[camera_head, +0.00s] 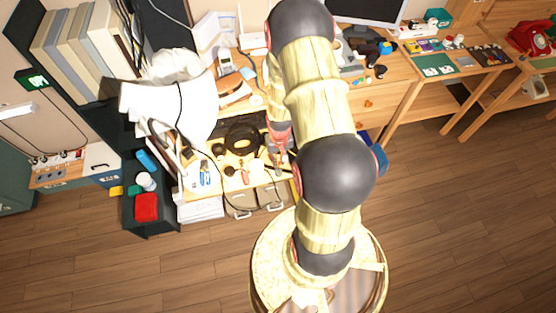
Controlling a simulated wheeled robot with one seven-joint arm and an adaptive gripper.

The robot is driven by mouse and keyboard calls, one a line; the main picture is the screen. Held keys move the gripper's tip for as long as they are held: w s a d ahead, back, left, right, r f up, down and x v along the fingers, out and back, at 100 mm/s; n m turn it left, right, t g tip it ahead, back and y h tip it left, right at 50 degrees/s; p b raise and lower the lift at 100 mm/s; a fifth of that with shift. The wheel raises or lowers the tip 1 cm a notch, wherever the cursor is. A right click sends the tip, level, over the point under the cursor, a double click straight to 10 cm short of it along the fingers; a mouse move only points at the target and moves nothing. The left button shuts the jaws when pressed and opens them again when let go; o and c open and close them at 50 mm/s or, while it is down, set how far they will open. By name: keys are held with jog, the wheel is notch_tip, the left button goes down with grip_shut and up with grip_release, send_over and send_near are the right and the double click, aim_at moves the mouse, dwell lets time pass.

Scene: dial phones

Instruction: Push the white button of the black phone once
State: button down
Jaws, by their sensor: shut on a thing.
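My gripper (279,167) points down over the desk at the middle of the picture, partly hidden by my own arm. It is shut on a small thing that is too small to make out. A dark round item (242,138) lies on the desk just left of my gripper, apart from it. I cannot tell whether it is the black phone. No white button can be made out, and my arm hides part of the desk.
A red phone (527,37) stands on a table far right. A white lamp (180,105) leans over the desk's left side. Small items crowd the desk around my gripper. A dark shelf unit with a red box (147,207) stands left. The wooden floor (450,220) is clear at right.

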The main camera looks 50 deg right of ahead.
jog(key=shift+a+f, duration=0.1)
jog(key=shift+f, duration=0.05)
jog(key=shift+f+b, duration=1.25)
jog(key=shift+f, duration=0.35)
jog(key=shift+f+b, duration=0.85)
jog(key=shift+f, duration=0.4)
dwell(0.6)
jog(key=c, duration=1.8)
grip_release()
